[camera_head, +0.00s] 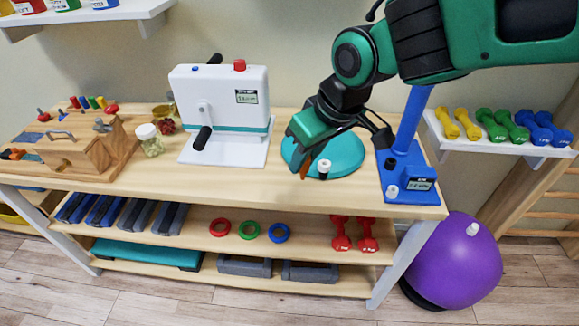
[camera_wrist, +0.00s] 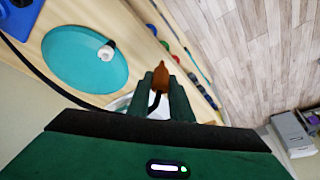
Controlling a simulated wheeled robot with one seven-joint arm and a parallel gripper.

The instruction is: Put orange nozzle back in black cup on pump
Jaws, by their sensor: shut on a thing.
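The orange nozzle (camera_head: 304,171) is held in my gripper (camera_head: 302,160), above the tabletop at the left edge of the teal cushion. In the wrist view the orange nozzle (camera_wrist: 161,76) points out from between my gripper's two fingers (camera_wrist: 162,92), which are shut on it. A black hose (camera_wrist: 60,90) runs from near my gripper toward the blue pump (camera_head: 407,172). The pump stands at the table's right end, to the right of my gripper. A small dark piece on the pump looks like the black cup (camera_head: 391,163); its opening is not clear. The pump's corner (camera_wrist: 18,16) shows in the wrist view.
The teal cushion (camera_head: 345,152) with a white-and-black valve (camera_head: 324,166) lies between my gripper and the pump. A white hand-crank machine (camera_head: 222,105) stands to the left. A dumbbell shelf (camera_head: 475,142) is at right, above a purple ball (camera_head: 455,262).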

